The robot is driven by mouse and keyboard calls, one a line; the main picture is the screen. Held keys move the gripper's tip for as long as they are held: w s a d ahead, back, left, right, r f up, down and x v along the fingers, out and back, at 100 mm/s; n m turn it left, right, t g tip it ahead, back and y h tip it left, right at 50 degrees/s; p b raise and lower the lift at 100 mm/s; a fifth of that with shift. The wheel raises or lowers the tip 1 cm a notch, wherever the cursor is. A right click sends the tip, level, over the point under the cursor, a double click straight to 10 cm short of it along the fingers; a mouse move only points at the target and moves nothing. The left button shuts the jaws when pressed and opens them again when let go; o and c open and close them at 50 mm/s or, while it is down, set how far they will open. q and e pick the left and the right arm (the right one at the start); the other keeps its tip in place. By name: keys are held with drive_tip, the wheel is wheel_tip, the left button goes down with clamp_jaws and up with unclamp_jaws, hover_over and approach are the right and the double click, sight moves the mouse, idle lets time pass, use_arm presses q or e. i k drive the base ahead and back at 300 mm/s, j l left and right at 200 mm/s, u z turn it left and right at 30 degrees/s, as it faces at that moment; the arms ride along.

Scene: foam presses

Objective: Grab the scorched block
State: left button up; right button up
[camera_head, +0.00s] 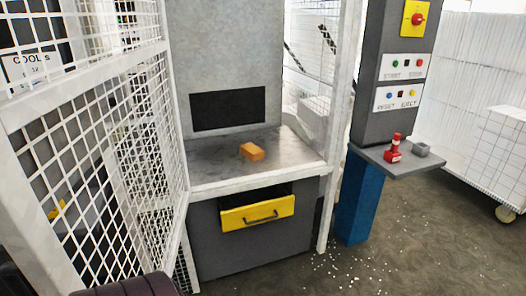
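An orange-brown block (252,151) lies on the grey metal plate (215,165) of the press, a little right of the plate's middle. Any scorch marks are too small to tell. No gripper shows in the head view. A dark rounded part at the bottom left edge seems to be mine. Nothing touches the block.
A white mesh gate (95,165) stands open at left. The press has a dark slot (228,108) behind the block and a yellow drawer front (257,213) below. At right are a button column (395,75), a shelf with a red object (393,149) and a mesh cart (492,155).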

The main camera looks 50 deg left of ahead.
sight(251, 151)
drive_tip(key=i+u, duration=0.95)
drive_tip(key=k+l, duration=0.05)
drive_tip(key=k, duration=0.05)
